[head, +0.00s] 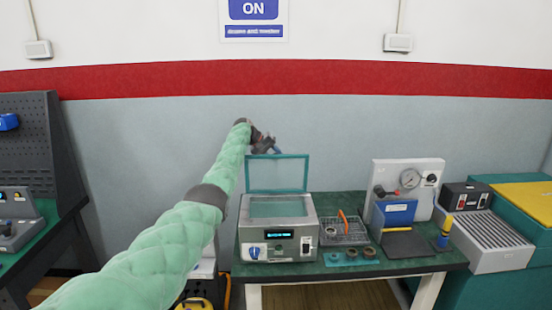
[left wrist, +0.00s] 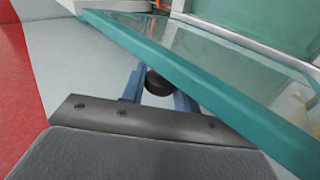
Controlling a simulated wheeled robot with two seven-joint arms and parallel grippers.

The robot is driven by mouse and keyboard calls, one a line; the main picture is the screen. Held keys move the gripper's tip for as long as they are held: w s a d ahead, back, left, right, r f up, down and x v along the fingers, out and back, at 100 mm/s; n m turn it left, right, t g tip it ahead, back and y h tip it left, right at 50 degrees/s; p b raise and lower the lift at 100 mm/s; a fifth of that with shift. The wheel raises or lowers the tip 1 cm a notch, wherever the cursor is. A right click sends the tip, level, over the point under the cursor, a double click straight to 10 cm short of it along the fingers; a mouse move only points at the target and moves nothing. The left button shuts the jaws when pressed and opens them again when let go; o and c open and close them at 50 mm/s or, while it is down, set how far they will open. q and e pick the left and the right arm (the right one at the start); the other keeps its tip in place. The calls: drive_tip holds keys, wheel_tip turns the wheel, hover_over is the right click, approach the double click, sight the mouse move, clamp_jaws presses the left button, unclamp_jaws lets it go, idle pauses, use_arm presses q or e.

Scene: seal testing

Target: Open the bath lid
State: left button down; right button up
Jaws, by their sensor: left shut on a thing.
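The bath lid (head: 277,157) is a clear panel with a teal frame. In the head view it stands about upright above the back of the bath (head: 278,230), a grey box with a lit display and a blue knob. My left gripper (head: 274,149) is at the lid's top edge. In the left wrist view the lid (left wrist: 215,75) crosses above the gripper's blue fingers (left wrist: 158,92). The fingers are shut on a dark round knob (left wrist: 157,84) beside the lid's frame. How the knob joins the lid is hidden. My right gripper is not in view.
A wire rack (head: 343,232) with an orange-handled tool stands right of the bath. Several rings lie on a teal tray (head: 350,257) in front. A white gauge panel (head: 408,175) stands farther right. The space above the bath is free.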

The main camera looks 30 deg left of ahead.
use_arm(q)
drive_tip(key=shift+f, duration=0.1)
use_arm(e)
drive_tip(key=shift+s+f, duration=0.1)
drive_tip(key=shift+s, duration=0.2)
use_arm(q)
drive_tip(key=c, duration=1.1)
unclamp_jaws()
drive_tip(key=shift+w, duration=0.1)
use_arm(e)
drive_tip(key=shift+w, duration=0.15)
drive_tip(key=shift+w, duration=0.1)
use_arm(q)
drive_tip(key=shift+s+a+r+b, duration=0.2)
drive_tip(key=shift+a+r+b, duration=0.05)
drive_tip(key=shift+a+b, duration=0.1)
drive_tip(key=shift+b+v, duration=1.4)
drive_tip(key=shift+v, duration=1.95)
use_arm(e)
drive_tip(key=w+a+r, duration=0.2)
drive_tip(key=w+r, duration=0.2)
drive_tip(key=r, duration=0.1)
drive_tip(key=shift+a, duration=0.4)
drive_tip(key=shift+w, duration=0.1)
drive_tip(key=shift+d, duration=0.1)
